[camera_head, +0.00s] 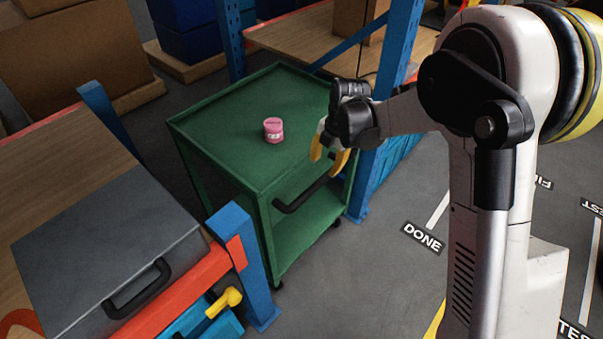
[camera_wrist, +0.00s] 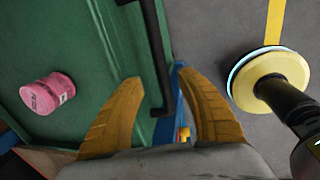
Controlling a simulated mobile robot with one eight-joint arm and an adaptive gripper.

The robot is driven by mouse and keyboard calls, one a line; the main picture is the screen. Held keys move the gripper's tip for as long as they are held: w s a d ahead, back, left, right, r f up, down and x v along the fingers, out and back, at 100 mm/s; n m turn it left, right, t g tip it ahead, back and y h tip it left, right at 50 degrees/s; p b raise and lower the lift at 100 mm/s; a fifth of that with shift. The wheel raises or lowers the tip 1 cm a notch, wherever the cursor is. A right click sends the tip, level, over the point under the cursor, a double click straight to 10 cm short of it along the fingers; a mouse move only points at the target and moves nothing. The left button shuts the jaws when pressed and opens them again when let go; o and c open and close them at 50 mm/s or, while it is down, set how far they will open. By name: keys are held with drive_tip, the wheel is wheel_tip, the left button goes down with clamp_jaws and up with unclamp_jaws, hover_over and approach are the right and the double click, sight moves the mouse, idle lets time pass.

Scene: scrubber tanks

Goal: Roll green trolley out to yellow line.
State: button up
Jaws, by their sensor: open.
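The green trolley (camera_head: 235,125) stands in a gap between blue rack posts, a pink tin (camera_head: 273,130) on its top. Its black bar handle (camera_head: 300,193) is on the front side, facing the open floor. My gripper (camera_head: 328,158) is open, just above the handle's right end. In the wrist view, the handle (camera_wrist: 158,50) runs into the space between the fingertips of my gripper (camera_wrist: 160,77); I see no clear contact. The yellow line (camera_head: 436,320) shows as a short piece on the floor, mostly hidden by my arm. It also shows in the wrist view (camera_wrist: 275,22).
Blue rack posts (camera_head: 243,262) (camera_head: 392,75) stand close on both sides of the trolley. A grey case (camera_head: 105,250) lies on the left shelf. A yellow-handled item (camera_head: 224,302) sticks out below it. The floor by the DONE label (camera_head: 422,238) is clear.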

sight(318, 183)
drive_tip(key=f+b, duration=0.1)
drive_tip(key=f, duration=0.2)
drive_tip(key=w+a+f+b, duration=0.1)
drive_tip(key=f+b, duration=0.1)
drive_tip(key=f, duration=0.2)
drive_tip(key=f+b, duration=0.1)
drive_tip(key=f, duration=0.2)
drive_tip(key=shift+w+a+f, duration=0.15)
drive_tip(key=shift+a+f, duration=0.1)
drive_tip(key=shift+f, duration=0.1)
clamp_jaws()
